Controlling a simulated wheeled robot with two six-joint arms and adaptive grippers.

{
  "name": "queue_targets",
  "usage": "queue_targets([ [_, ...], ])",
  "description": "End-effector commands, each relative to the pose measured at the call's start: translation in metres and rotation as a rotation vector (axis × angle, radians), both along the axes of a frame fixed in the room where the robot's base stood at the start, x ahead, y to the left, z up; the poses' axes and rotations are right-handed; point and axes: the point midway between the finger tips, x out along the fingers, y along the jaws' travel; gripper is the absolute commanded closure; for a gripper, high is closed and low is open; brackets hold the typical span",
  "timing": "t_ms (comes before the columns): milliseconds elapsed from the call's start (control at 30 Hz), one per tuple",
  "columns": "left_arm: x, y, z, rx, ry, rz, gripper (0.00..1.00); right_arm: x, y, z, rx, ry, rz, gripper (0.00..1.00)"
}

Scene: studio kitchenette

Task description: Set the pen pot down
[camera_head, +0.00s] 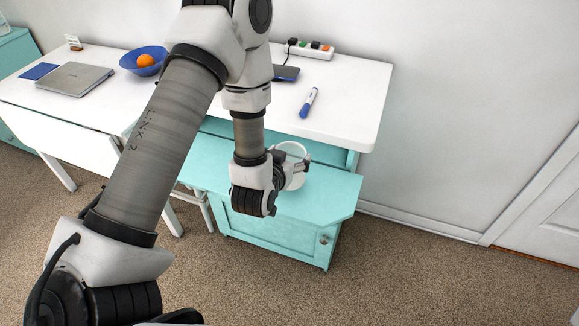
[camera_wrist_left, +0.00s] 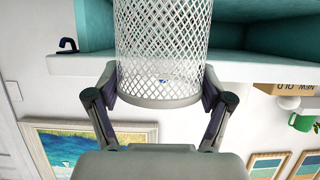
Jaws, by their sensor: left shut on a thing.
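The pen pot is a white wire-mesh cylinder (camera_head: 298,181), seen beside my left gripper in the head view. My left gripper (camera_head: 287,166) is shut on it, and its wrist and fingers hide part of the pot. In the left wrist view the pot (camera_wrist_left: 162,45) fills the upper middle, with the two fingers (camera_wrist_left: 160,98) closed on either side of it near one end. In the head view the pot is over the turquoise cabinet top (camera_head: 335,192), in front of the white table. I cannot tell whether it touches that top. My right gripper is not in view.
The white table (camera_head: 350,108) holds a blue-and-white marker (camera_head: 309,102), a power strip (camera_head: 311,49), a dark blue item (camera_head: 285,73), a blue bowl (camera_head: 144,62) with an orange (camera_head: 145,61), and a laptop (camera_head: 75,79). The cabinet top's right end is bare.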

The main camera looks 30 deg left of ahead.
Motion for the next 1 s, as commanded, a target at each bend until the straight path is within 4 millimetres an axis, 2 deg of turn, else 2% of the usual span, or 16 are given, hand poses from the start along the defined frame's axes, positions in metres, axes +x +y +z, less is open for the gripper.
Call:
queue_targets([
  [133,0.016,0.009,0.001,0.000,0.000,0.002,0.58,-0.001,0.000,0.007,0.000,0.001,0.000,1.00],
  [233,0.015,0.008,-0.022,0.003,0.008,-0.002,0.58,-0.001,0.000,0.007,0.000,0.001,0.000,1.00],
  [333,0.016,0.008,-0.035,0.001,0.003,-0.001,0.58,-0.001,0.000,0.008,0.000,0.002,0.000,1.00],
  [667,0.016,0.008,-0.041,0.001,0.001,0.001,0.58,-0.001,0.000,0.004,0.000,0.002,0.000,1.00],
  [700,0.016,0.008,-0.040,0.001,0.002,0.001,0.09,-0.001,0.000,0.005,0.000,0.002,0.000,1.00],
  [733,0.016,0.008,-0.039,0.001,0.002,0.001,0.00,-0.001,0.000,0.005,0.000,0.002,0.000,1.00],
  [1000,0.016,0.008,-0.039,0.001,0.002,0.001,0.00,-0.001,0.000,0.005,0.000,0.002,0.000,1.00],
])
